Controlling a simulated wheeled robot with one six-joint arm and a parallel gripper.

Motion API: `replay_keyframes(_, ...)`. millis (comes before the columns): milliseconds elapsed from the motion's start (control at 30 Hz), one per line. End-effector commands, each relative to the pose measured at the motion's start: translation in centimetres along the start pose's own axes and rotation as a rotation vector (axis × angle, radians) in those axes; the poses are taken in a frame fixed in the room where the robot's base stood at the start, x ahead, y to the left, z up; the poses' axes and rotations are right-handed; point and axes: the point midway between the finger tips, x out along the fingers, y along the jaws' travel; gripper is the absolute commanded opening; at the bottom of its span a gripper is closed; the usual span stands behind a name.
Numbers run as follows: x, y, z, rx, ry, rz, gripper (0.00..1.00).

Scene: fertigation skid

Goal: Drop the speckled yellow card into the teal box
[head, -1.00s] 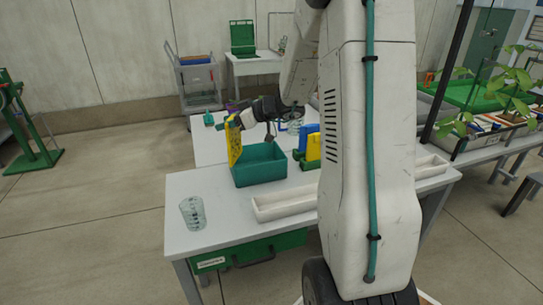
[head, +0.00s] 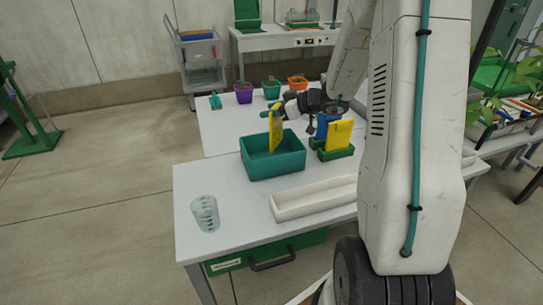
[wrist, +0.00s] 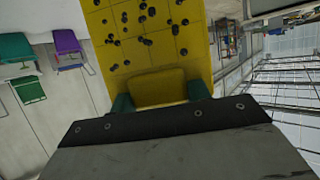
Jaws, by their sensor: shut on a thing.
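The speckled yellow card (head: 275,135) hangs upright from my gripper (head: 276,112) in the head view. In the wrist view the card (wrist: 150,38) shows black specks and a grid, with its near end between the teal fingertips (wrist: 160,92). My gripper is shut on it. The teal box (head: 275,170) stands open on the white table. The card is over the box's opening, and its lower end overlaps the opening in the picture. I cannot tell whether it dips below the rim. The box floor is mostly hidden.
Right of the box, a green holder (head: 336,154) bears a yellow card (head: 340,134) and a blue one (head: 323,126). A white trough (head: 314,198) lies in front. A clear beaker (head: 205,213) stands front left. Small pots, one purple (head: 243,93), stand behind.

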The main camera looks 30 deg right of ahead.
Motion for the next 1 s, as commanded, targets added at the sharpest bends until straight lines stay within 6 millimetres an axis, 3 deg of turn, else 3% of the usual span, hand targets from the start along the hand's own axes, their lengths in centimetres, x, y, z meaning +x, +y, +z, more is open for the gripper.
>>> replay_keyframes(333,0.1,0.1,0.4,0.001,0.000,0.001,0.13)
replay_keyframes(367,0.1,0.1,0.4,0.001,0.000,0.001,0.52)
replay_keyframes(433,0.1,0.1,0.4,0.001,0.000,0.001,0.72)
replay_keyframes(767,-0.2,0.1,0.4,0.001,0.000,0.003,0.72)
replay_keyframes(1000,-3.8,0.2,0.3,0.000,0.001,0.006,0.72)
